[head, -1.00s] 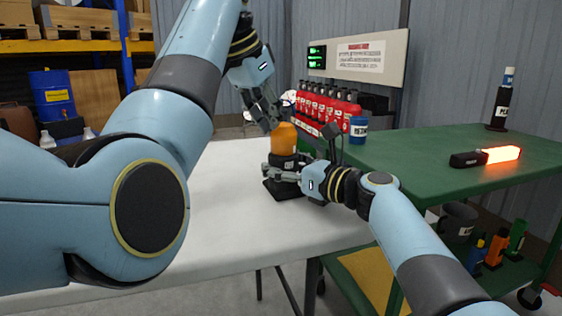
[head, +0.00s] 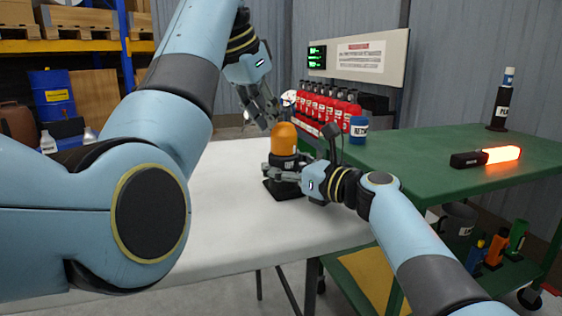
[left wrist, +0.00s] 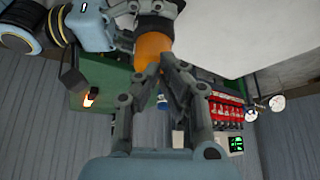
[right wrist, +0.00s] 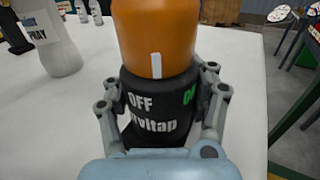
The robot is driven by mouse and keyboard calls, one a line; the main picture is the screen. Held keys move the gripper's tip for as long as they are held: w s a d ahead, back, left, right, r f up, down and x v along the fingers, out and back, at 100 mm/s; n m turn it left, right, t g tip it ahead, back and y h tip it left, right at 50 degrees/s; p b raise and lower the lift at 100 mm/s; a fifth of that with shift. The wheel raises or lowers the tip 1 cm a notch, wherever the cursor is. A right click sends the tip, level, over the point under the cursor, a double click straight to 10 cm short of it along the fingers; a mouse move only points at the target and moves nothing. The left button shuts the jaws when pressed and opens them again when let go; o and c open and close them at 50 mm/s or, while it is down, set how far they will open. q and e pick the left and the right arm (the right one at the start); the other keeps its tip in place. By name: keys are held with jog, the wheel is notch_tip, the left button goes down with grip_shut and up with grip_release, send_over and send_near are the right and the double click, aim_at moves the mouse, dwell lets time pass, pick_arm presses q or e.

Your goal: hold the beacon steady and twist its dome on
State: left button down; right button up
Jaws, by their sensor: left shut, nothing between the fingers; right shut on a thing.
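The beacon has a black base (head: 283,163) with an orange dome (head: 284,138) sitting upright on it, on a dark plate on the white table. My right gripper (head: 284,172) is shut on the base, with a finger on each side in the right wrist view (right wrist: 160,105). There the base reads OFF and ON, and a white mark on the dome (right wrist: 156,40) stands between them, nearer OFF. My left gripper (head: 268,124) is shut and empty, just above and left of the dome. Its closed fingertips show close beside the dome (left wrist: 152,48) in the left wrist view.
A green cart (head: 440,152) stands to the right, with a glowing red-orange baton (head: 500,155), a blue can (head: 358,130) and a row of red extinguishers (head: 325,103). A spray bottle (right wrist: 52,42) stands on the white table (head: 225,215), whose front is clear.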

pick_arm(q)
jog(key=shift+s+d+r, duration=0.1)
jog(key=shift+d+r, duration=0.15)
jog(key=shift+r, duration=0.7)
jog(key=shift+s+d+r, duration=0.15)
jog(key=shift+d+r, duration=0.05)
jog(key=shift+r, duration=0.7)
jog(key=shift+s+d+r, duration=0.1)
jog(key=shift+d+r, duration=0.15)
jog(key=shift+r, duration=0.7)
notch_tip(320, 180, down, 6)
jog(key=w+a, duration=0.1)
jog(key=a, duration=0.1)
jog(key=shift+f, duration=0.15)
jog(key=shift+w, duration=0.1)
jog(key=shift+w+d, duration=0.2)
jog(key=shift+d, duration=0.4)
